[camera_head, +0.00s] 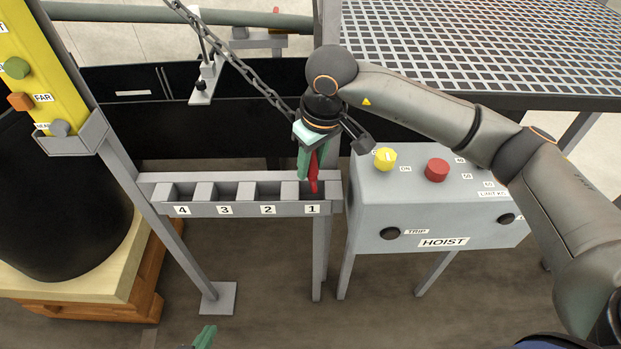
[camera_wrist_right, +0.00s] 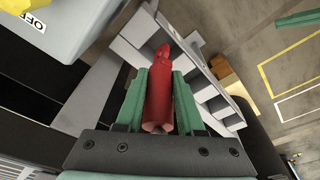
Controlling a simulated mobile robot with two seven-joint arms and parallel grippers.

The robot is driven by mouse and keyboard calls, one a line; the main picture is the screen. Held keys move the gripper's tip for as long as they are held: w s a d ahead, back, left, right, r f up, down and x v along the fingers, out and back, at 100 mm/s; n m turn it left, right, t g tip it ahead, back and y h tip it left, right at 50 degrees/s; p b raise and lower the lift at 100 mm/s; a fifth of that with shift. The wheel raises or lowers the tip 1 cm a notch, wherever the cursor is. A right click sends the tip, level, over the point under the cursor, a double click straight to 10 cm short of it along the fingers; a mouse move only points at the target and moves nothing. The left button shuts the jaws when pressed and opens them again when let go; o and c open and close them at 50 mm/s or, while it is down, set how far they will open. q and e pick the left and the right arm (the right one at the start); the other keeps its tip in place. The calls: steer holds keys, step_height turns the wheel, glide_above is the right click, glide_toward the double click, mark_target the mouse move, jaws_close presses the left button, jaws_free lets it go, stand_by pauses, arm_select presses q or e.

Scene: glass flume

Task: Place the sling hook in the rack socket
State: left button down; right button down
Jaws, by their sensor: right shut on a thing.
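The red sling hook (camera_head: 314,172) is between the green fingers of my right gripper (camera_head: 308,165), which is shut on it. In the right wrist view the hook (camera_wrist_right: 160,92) lies lengthwise between both fingers, its tip pointing away toward the rack. The grey rack (camera_head: 247,210) has open sockets labelled 4, 3, 2, 1 from left to right. The hook's lower end is at socket 1 (camera_head: 312,209); whether it is inside or just above is unclear. A chain (camera_head: 250,75) runs from the upper left toward my right gripper. My left gripper (camera_head: 206,336) shows only green fingertips at the bottom edge.
The grey hoist box (camera_head: 440,215) with yellow (camera_head: 386,158) and red (camera_head: 437,169) knobs stands close right of the rack. A yellow panel (camera_head: 35,60) rises at left above a black drum (camera_head: 60,220) on a wooden pallet. Sockets 2 to 4 look empty.

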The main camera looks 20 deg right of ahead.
mark_target(316, 167)
steer(key=f, duration=0.3)
steer(key=shift+s+d+f+g, duration=0.2)
steer(key=shift+s+f+g, duration=0.1)
steer(key=shift+s+g, duration=0.1)
steer(key=c, duration=1)
jaws_free()
steer(key=shift+w+f, duration=0.1)
steer(key=shift+w, duration=0.1)
steer(key=o, duration=0.3)
steer(key=shift+s+r, duration=0.15)
steer(key=shift+r, duration=0.15)
steer(key=shift+o, duration=0.9)
steer(key=shift+r, duration=0.15)
step_height(316, 167, up, 12)
steer(key=s+p, duration=0.1)
steer(key=shift+d, duration=0.25)
steer(key=shift+s, duration=0.1)
